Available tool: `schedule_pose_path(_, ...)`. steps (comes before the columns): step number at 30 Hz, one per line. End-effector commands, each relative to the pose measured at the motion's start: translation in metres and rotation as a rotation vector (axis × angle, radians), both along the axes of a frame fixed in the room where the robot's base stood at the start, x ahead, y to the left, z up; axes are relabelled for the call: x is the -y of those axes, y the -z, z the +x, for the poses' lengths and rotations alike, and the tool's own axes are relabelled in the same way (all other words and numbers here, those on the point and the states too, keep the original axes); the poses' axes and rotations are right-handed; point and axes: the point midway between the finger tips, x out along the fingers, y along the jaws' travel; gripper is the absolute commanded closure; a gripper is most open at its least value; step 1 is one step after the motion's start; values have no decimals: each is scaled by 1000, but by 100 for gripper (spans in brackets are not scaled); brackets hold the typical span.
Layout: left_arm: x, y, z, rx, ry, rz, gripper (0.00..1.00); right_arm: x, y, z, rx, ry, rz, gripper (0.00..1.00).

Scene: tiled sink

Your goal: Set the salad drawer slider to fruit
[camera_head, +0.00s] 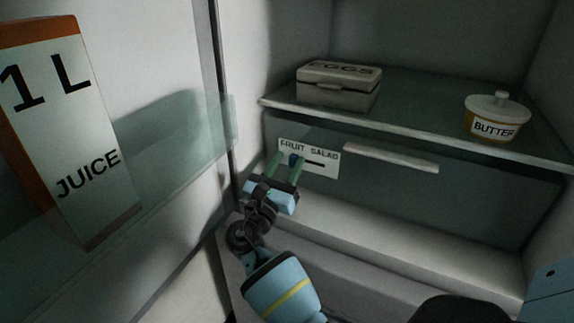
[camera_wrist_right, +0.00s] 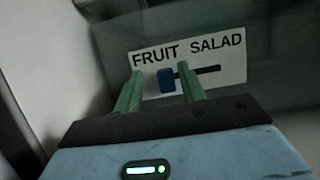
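The salad drawer (camera_head: 410,190) is a dark glass-fronted drawer under the fridge shelf, with a white FRUIT SALAD label plate (camera_head: 322,166) at its left. The blue slider knob (camera_wrist_right: 166,80) sits at the left end of a dark slot, under the word FRUIT; the slot runs on to the right under SALAD. My right gripper (camera_wrist_right: 159,88) is open at the plate, its green fingers on either side of the knob in the picture. The right finger looks close to the knob; I cannot tell whether it touches. My left gripper is not in view.
The drawer's pale handle (camera_head: 391,157) lies right of the plate. On the shelf (camera_head: 420,115) above stand an EGGS box (camera_head: 338,88) and a BUTTER dish (camera_head: 494,120). A juice carton (camera_head: 68,130) stands in the door at left, behind a glass rail.

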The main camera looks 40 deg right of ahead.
Motion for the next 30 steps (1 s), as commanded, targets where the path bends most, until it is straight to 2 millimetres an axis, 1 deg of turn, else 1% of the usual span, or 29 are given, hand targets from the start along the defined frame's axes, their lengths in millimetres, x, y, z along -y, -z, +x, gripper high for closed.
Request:
schedule_pose_path(4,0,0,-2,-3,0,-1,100,-1,1,-1,0,1,0,60)
schedule_pose_path(7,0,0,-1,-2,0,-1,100,-7,4,-3,-1,2,1,60)
schedule_pose_path(15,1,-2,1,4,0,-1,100,-43,20,-18,-1,-1,2,60)
schedule_pose_path(21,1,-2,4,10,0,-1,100,-62,28,-26,-2,-1,0,60)
schedule_pose_path(24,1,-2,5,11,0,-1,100,-66,30,-27,0,0,0,60)
schedule_pose_path(30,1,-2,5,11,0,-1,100,-67,30,-28,0,0,0,60)
